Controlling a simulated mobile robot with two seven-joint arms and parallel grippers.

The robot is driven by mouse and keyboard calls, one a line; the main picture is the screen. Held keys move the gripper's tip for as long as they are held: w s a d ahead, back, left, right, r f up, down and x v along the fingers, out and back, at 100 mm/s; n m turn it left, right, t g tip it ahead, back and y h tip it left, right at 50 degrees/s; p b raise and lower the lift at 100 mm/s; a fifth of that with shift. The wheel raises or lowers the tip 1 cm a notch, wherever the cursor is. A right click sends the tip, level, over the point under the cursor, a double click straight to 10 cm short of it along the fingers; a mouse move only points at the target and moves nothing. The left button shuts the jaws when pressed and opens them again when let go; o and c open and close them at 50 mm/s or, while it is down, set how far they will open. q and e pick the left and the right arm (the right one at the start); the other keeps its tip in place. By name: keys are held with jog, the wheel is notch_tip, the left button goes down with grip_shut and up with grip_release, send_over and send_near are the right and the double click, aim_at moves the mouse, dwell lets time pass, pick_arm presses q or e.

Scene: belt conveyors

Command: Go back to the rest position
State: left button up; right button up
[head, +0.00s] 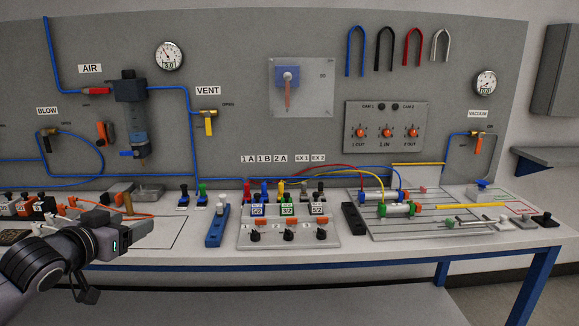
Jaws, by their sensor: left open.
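My left arm comes in from the lower left. My left gripper (112,236) is in front of the left part of the bench (430,250), over its front edge. Its fingers are hard to make out against the parts behind it, and I see nothing held in it. It hides some of the fittings at the bench's left end. My right gripper is not in view.
The floor in front looks clear.

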pick_arm(q)
jog(key=s+d+f+g+h, duration=0.1)
jog(key=s+d+f, duration=0.2)
jog(key=f, duration=0.4)
jog(key=s+d+f+m+g, duration=0.1)
jog(key=s+d+f, duration=0.25)
jog(key=f, duration=0.35)
jog(key=s+d+f+g+h, duration=0.1)
jog(key=s+d+f, duration=0.2)
jog(key=f, duration=0.4)
jog(key=s+d+f, duration=0.2)
jog(key=s+f, duration=0.4)
jog(key=s, duration=0.3)
jog(key=s+d+f+g+y, duration=0.1)
jog(key=s+d+f, duration=0.2)
jog(key=s+f, duration=0.4)
jog(key=s, duration=0.3)
jog(key=shift+d+f+g, duration=0.2)
jog(key=shift+f+g, duration=0.05)
jog(key=shift+g, duration=0.05)
